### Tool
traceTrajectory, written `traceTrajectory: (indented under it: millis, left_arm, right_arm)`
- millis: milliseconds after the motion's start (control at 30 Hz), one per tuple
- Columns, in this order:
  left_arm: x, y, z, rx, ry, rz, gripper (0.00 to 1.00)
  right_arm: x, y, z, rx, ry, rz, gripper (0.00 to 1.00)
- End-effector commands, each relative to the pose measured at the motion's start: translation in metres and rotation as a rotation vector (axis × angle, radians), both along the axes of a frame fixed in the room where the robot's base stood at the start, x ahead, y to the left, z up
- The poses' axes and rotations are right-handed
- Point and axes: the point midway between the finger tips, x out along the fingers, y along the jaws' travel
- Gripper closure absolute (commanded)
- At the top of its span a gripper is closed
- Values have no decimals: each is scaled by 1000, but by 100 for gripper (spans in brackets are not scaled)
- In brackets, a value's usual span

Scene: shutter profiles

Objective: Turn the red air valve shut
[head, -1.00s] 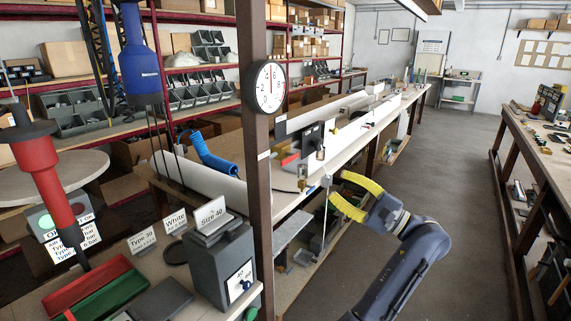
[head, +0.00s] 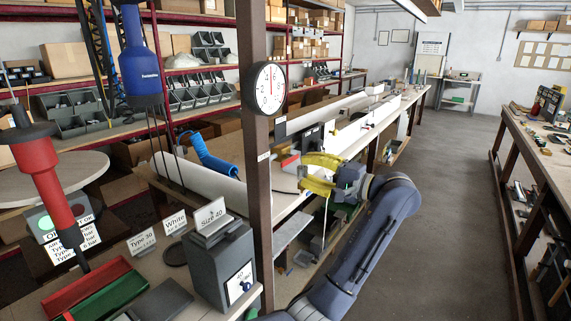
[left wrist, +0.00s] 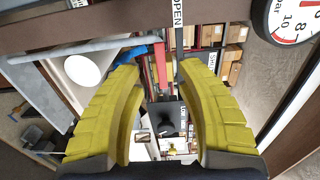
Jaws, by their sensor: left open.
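The red valve handle (head: 290,160) shows in the head view just right of the brown post, at the bench edge. In the left wrist view a red bar (left wrist: 160,66) lies between my fingertips, with an OPEN label (left wrist: 178,12) above and a SHUT label (left wrist: 212,62) to the right. My left gripper (head: 303,172) has yellow fingers spread apart, close to the handle in the head view. It also shows in the left wrist view (left wrist: 159,67), open. I cannot tell whether a finger touches the handle. My right gripper is not in view.
A round pressure gauge (head: 269,88) hangs on the brown post (head: 258,200), left of my left gripper. A grey box (head: 222,265) with a SIZE 40 card stands at the front. A blue hose (head: 212,160) lies behind the post. The aisle floor (head: 450,190) at right is clear.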

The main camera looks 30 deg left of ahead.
Motion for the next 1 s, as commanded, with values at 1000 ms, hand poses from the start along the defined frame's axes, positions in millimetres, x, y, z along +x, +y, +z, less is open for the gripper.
traceTrajectory:
  millis: [1000]
  left_arm:
    - [2, 76, 0, 1, 1, 0, 64]
  right_arm:
    - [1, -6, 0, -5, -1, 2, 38]
